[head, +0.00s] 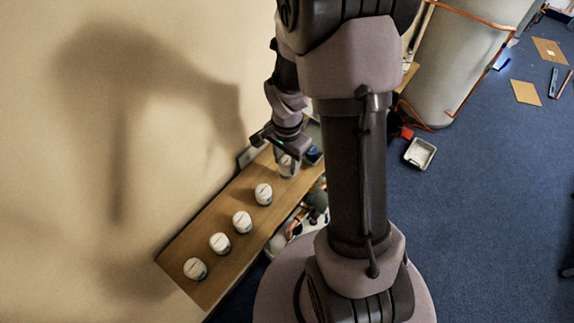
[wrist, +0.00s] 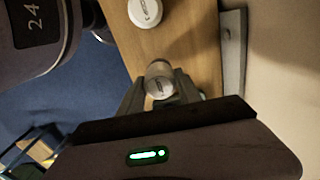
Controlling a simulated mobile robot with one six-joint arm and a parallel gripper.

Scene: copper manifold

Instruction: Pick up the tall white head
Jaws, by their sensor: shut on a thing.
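I cannot tell whether the head touches the shelf or is slightly raised.
Several similar white heads stand in a row along the wooden shelf (head: 228,268), the nearest of them (head: 263,194) just in front of my gripper. The wall (head: 190,130) runs close along the shelf's left side. A white tray (head: 420,153) lies on the blue floor near a large grey cylinder (head: 447,70).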

